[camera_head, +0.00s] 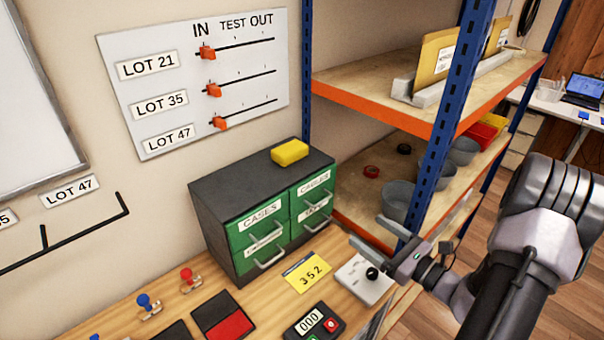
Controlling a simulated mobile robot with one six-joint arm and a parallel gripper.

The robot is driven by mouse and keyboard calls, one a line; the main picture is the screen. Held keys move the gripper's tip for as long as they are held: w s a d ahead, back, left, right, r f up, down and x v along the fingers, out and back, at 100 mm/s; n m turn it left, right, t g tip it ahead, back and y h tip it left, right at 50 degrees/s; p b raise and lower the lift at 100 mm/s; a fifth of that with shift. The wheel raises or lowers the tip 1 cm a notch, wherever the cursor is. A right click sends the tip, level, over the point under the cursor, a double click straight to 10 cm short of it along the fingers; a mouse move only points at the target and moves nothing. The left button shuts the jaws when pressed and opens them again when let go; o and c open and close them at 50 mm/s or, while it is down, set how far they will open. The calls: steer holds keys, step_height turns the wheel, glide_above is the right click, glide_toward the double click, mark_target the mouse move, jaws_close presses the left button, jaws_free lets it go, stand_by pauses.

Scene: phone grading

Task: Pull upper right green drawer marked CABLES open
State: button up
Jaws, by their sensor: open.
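A dark grey cabinet (222,200) with green drawer fronts stands on the wooden bench against the wall. The upper right green drawer (301,204) has a white label reading CABLES and a grey bar handle. It looks shut, its front about level with the others. My gripper (366,230) is to the right of the cabinet, open and empty, with its two fingers pointing left toward the drawer fronts. It appears apart from the handle, though the exact distance is hard to judge.
A yellow sponge-like block (290,152) lies on the cabinet top. A blue rack post (447,140) and orange-edged shelf (375,115) stand close on the right.

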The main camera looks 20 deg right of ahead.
mark_target(324, 200)
steer(key=x, duration=1.6)
steer(key=shift+w+a+b, duration=0.1)
steer(key=shift+a+b, duration=0.1)
steer(key=shift+b, duration=0.1)
jaws_close()
steer(key=b+v, duration=0.3)
steer(key=v, duration=1.2)
steer(key=shift+r, duration=0.1)
jaws_free()
steer(key=shift+d, duration=0.15)
